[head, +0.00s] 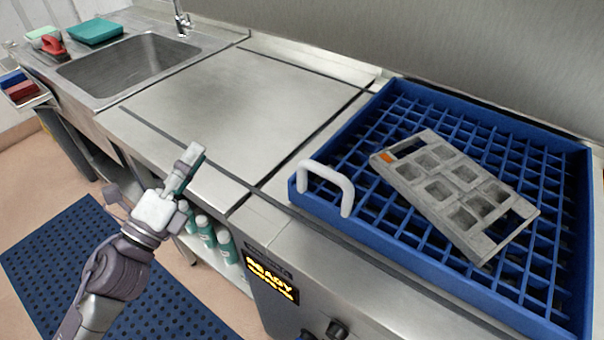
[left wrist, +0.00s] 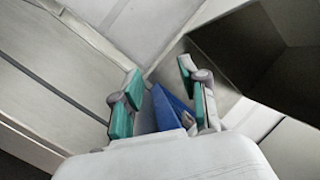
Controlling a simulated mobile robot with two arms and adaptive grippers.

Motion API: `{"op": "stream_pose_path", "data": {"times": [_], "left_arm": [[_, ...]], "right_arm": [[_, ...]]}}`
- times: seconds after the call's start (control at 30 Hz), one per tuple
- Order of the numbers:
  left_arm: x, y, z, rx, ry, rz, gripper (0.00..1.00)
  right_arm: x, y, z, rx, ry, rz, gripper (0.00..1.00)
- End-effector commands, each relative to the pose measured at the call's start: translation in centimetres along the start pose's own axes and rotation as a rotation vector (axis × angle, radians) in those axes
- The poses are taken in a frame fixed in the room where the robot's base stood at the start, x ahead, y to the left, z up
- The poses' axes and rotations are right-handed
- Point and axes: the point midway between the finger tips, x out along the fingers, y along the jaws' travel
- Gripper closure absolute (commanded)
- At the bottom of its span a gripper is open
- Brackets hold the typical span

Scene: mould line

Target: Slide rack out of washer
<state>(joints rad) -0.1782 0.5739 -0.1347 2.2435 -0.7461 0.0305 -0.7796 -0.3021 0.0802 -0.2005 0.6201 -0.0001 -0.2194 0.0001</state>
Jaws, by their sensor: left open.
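A blue rack (head: 360,137) with a grid floor sits on the steel washer (head: 285,225) at the right in the head view. A white handle (head: 328,183) stands up from its left front corner. A grey mould tray (head: 458,190) with several square pockets lies at an angle on the grid. The washer's front display shows READY (head: 270,280). My left gripper (head: 192,158) is open and empty above the counter's front edge, left of the handle and apart from it. Its two teal-padded fingers (left wrist: 160,92) show spread in the left wrist view. My right gripper is not in view.
A bare steel counter (head: 235,100) lies between the rack and the sink (head: 125,65). A faucet (head: 182,18) stands behind the sink. Teal bottles (head: 207,230) stand on the shelf below. A blue perforated mat (head: 75,260) covers the floor at left.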

Motion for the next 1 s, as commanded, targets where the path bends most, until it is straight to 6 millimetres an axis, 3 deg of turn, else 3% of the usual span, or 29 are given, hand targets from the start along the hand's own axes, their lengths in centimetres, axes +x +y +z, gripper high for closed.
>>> {"op": "stream_pose_path", "data": {"times": [0.17,0.3,0.4,0.57,1.0], "left_arm": [[0.2,-2.6,-3.6,0.448,0.302,-0.238,0.57],[-1.4,-2.4,-6.1,0.733,0.522,-0.391,0.57],[-2.3,-1.9,-7.0,0.837,0.613,-0.45,0.57],[-2.2,-1.9,-7.8,0.882,0.654,-0.48,0.57],[4.1,-3.2,-13.7,0.874,0.65,-0.479,0.57]], "right_arm": [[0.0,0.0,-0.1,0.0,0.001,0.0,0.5],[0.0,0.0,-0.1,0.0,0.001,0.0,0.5],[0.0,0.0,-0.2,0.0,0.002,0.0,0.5],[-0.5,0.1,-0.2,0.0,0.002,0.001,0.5],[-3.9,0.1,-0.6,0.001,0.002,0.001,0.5]]}}
